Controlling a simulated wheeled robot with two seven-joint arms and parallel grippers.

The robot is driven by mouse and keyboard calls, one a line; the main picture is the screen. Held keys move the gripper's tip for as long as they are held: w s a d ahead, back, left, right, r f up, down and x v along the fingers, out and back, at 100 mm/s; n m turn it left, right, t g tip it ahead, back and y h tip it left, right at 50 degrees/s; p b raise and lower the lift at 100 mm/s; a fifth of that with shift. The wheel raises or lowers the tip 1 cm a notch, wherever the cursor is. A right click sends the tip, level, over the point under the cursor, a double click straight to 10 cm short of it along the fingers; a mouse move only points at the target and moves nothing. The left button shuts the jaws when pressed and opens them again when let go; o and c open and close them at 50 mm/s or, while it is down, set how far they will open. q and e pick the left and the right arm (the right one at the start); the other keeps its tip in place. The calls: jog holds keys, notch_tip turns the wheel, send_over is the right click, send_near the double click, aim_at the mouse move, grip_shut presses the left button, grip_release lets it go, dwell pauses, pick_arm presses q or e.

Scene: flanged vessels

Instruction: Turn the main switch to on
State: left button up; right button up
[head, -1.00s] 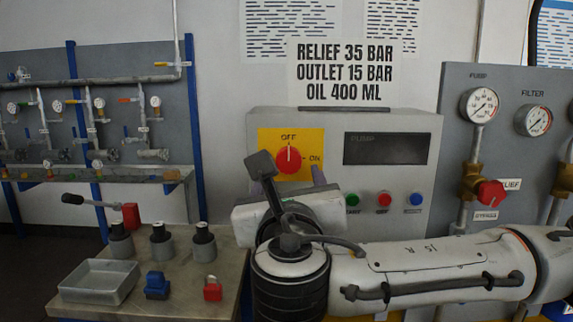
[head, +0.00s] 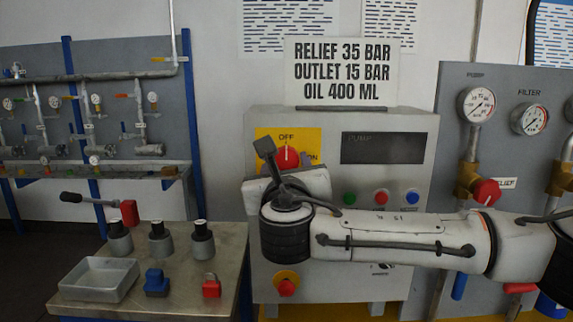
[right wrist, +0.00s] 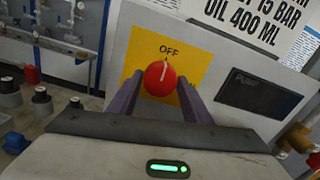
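The main switch is a round red knob (head: 288,155) on a yellow plate (head: 264,141) on the grey pump panel. Its white mark points up to OFF; ON is printed to its right. My right gripper (right wrist: 161,82) is in front of the switch. In the right wrist view its two purple fingers are spread, one on each side of the red knob (right wrist: 160,79), with no clear contact. In the head view my right wrist hides the lower plate and most of the fingers. My left gripper is not in view.
Green, red and blue buttons (head: 381,196) sit right of my wrist, below a dark display (head: 383,148). A red and yellow knob (head: 287,286) is low on the panel. The bench (head: 205,290) at left holds a tray (head: 97,279), several grey cylinders and padlock-like blocks.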

jog(key=c, duration=0.6)
jog(key=shift+o, duration=0.2)
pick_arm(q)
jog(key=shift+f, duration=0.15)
pick_arm(e)
jog(key=shift+f+m, duration=0.15)
jog(key=shift+m, duration=0.15)
jog(key=m+b, duration=0.1)
jog(key=m, duration=0.1)
jog(key=shift+m, duration=0.4)
jog(key=m+b, duration=0.1)
jog(key=m, duration=0.1)
jog(key=shift+a+m, duration=0.1)
jog(key=shift+m, duration=0.3)
jog(key=m, duration=0.2)
jog(key=shift+m, duration=0.3)
jog(key=m+b, duration=0.1)
jog(key=m, duration=0.3)
jog(key=shift+m, duration=0.3)
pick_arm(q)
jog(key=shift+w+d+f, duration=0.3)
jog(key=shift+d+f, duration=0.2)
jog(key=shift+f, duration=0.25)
pick_arm(e)
jog(key=shift+m, duration=2.2)
